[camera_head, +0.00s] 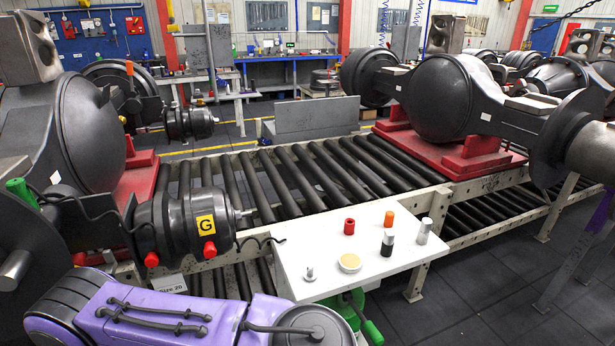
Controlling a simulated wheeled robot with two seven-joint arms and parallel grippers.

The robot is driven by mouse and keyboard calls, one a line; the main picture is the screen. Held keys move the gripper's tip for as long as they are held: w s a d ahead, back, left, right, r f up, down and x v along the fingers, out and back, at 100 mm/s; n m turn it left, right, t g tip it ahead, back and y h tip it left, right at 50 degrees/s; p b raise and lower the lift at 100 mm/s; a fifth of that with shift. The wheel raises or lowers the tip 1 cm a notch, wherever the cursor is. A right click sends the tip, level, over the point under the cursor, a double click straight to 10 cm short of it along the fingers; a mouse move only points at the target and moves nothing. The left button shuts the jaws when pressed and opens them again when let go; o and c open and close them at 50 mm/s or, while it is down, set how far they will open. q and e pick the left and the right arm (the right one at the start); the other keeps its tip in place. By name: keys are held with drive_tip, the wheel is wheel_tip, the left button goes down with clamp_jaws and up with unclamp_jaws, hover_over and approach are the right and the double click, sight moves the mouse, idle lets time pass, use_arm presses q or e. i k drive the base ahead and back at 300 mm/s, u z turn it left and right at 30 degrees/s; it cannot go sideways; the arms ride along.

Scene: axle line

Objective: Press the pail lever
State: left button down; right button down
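A green pail-like object (346,303) shows partly under the front of the white tabletop, low in the head view. A bar with a green grip (373,332) sticks out at its lower right and looks like the lever. The tabletop hides most of the pail, and my purple left arm covers the area to its left. That arm comes in from the lower left, and its dark round joint lies left of the green grip, apart from it in the picture. Neither gripper shows, so I cannot see whether either touches the lever.
The white tabletop (330,262) carries red, orange, black and silver small parts and a round tan-topped tin (350,263). A roller conveyor (300,185) runs behind it. Large dark axles stand on red supports left and right. Dark floor (470,310) is clear at right.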

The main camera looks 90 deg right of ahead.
sight(370, 328)
drive_tip(key=k, duration=1.3)
drive_tip(key=z, duration=1.65)
drive_tip(key=i, duration=0.5)
